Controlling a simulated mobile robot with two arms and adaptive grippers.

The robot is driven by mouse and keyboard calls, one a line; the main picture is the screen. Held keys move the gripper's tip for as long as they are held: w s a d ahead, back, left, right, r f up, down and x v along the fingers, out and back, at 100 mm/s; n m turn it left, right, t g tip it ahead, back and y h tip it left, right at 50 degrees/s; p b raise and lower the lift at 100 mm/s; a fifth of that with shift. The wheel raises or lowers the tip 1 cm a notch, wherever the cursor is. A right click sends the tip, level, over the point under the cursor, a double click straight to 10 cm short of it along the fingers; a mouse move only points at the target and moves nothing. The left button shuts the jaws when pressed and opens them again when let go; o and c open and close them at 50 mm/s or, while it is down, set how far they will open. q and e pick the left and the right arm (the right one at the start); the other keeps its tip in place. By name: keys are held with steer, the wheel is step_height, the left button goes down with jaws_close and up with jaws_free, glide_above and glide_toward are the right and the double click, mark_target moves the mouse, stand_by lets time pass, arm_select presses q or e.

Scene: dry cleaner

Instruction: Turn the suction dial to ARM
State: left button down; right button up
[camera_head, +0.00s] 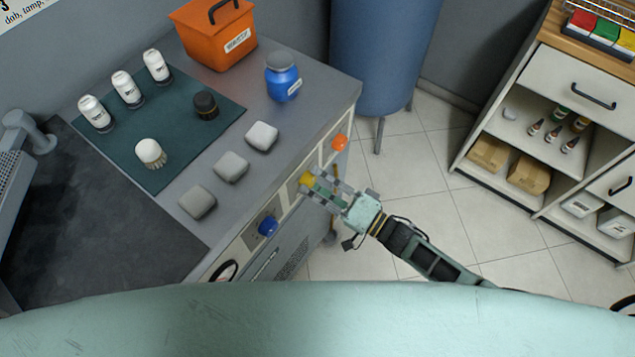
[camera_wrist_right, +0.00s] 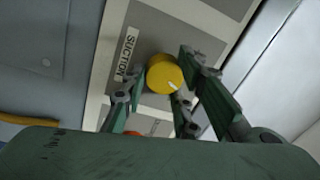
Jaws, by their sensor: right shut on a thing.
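The suction dial is a round yellow knob (camera_head: 306,180) on the front panel of the workbench, at its right part. In the right wrist view the yellow dial (camera_wrist_right: 163,76) sits on a grey plate beside a white label (camera_wrist_right: 128,50) reading SUCTION. A white pointer mark on its face points to the lower right of that view. My right gripper (camera_head: 314,184) is at the panel, its fingers either side of the dial and shut on it. No ARM marking is readable. My left gripper is not in view.
A blue knob (camera_head: 268,226) and an orange knob (camera_head: 340,142) are on the same panel, either side of the dial. The bench top (camera_head: 300,115) holds bottles, grey blocks and an orange box (camera_head: 212,35). A blue tank (camera_head: 380,55) stands behind; open tiled floor lies right.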

steer(key=m, duration=0.2)
steer(key=f+m, duration=0.1)
steer(key=m, duration=0.2)
steer(key=shift+s+d+h, duration=0.1)
steer(key=shift+s+h, duration=0.1)
steer(key=shift+h, duration=0.1)
steer(key=shift+s+f+m, duration=0.15)
steer(key=shift+s+m, duration=0.05)
steer(key=shift+m, duration=0.1)
steer(key=o, duration=1)
steer(key=shift+w, duration=0.15)
steer(key=shift+r, duration=0.3)
steer(key=v, duration=1.1)
steer(key=shift+s+d+f, duration=0.2)
steer(key=shift+s+f, duration=0.1)
steer(key=shift+s, duration=0.05)
